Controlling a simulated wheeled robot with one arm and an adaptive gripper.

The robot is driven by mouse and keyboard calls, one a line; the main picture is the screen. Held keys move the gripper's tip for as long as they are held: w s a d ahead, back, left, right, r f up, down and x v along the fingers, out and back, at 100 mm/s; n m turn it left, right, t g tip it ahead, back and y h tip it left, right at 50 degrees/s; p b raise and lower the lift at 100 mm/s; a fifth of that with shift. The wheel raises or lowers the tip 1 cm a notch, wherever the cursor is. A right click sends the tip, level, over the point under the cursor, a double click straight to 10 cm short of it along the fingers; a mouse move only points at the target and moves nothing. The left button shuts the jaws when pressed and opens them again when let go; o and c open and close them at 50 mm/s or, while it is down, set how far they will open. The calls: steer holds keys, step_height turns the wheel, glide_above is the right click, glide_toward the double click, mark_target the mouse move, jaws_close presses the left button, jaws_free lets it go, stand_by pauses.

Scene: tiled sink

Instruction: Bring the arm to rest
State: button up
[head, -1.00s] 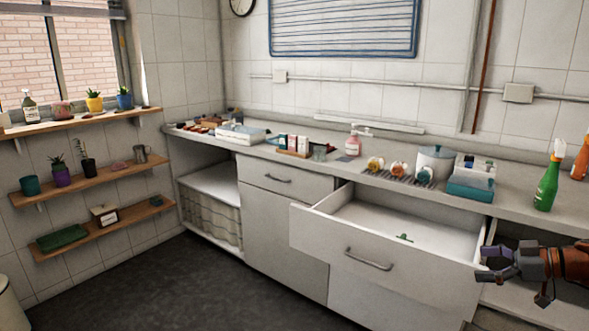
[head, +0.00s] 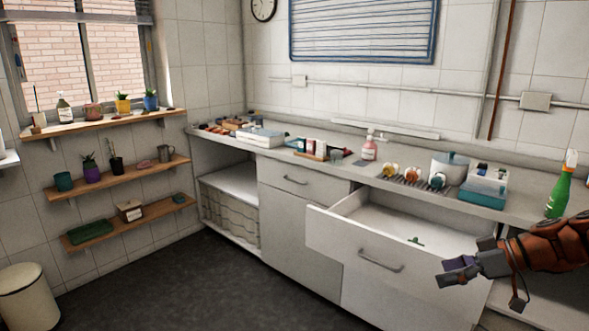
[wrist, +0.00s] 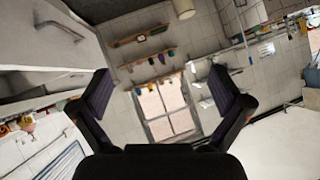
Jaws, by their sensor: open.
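My gripper (head: 458,268) is at the right of the head view, in front of the open drawer's right end, with my orange arm reaching in from the right edge. In the wrist view my gripper (wrist: 160,100) has its two dark fingers spread wide with nothing between them. Beyond them the wrist view shows the window and the wall shelves, tilted. The open drawer (head: 345,240) is white inside and holds a small green item (head: 416,241).
The counter (head: 345,168) carries a pink soap bottle (head: 369,149), a white pot (head: 449,167), a teal-and-white box (head: 484,186) and a green spray bottle (head: 558,192). Wall shelves (head: 120,187) with plants and a bin (head: 28,295) are at left. The dark floor (head: 220,285) between is clear.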

steer(key=s+a+r+m+g+h+p, duration=0.35)
steer(key=s+a+g+p, duration=0.2)
steer(key=s+a, duration=1)
steer(key=s+d+r+m+g+h+p, duration=0.1)
steer(key=s+m+h+p, duration=0.4)
steer(key=s, duration=1.1)
steer(key=shift+s+h+p, duration=0.2)
steer(key=shift+h+p, duration=0.8)
steer(key=shift+h, duration=0.05)
steer(key=shift+d+m, duration=0.1)
steer(key=shift+m, duration=0.15)
steer(key=shift+c, duration=0.4)
